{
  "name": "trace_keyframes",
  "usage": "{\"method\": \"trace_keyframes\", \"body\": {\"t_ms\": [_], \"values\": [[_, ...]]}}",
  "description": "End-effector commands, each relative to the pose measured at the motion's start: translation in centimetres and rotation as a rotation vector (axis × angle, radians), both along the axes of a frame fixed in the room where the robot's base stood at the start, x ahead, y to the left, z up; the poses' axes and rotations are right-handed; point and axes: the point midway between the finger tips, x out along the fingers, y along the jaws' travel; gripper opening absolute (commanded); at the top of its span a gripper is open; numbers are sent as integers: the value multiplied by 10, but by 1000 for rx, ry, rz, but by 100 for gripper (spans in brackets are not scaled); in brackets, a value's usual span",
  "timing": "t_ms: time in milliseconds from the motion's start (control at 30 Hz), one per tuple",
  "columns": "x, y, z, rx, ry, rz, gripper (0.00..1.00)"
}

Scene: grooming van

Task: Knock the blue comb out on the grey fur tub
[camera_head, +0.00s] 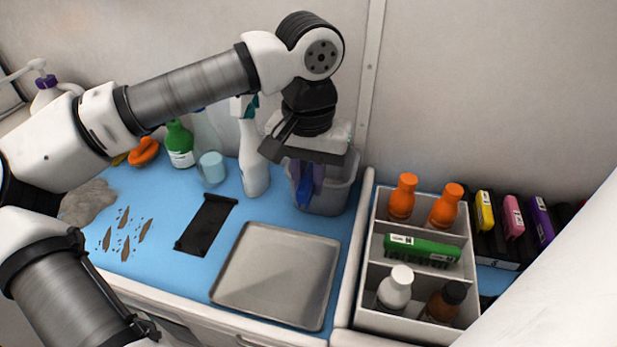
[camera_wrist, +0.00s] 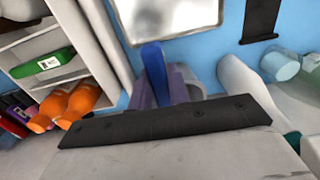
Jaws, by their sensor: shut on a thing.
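The blue comb (camera_head: 304,193) hangs down from my gripper (camera_head: 305,174), which is shut on it. The grey fur tub (camera_head: 341,192) stands at the back of the blue counter, behind and around the comb in the head view. I cannot tell whether the comb touches the tub. In the wrist view the blue comb (camera_wrist: 154,70) points up between purple-grey fingers, and a bit of the grey tub (camera_wrist: 190,83) shows beside it. The dark gripper body hides the tub's near rim in the wrist view.
A white spray bottle (camera_head: 252,160) stands close left of the tub. A metal tray (camera_head: 277,275) and black mat (camera_head: 206,224) lie in front. Dark clippings (camera_head: 125,235) lie left.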

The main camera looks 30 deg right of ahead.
Motion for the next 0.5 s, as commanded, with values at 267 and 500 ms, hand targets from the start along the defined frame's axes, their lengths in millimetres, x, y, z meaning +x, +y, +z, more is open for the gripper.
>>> {"method": "trace_keyframes", "body": {"t_ms": [267, 500], "values": [[0, 0, 20, -1, 1, 0, 0], [0, 0, 34, 0, 0, 0, 0]]}}
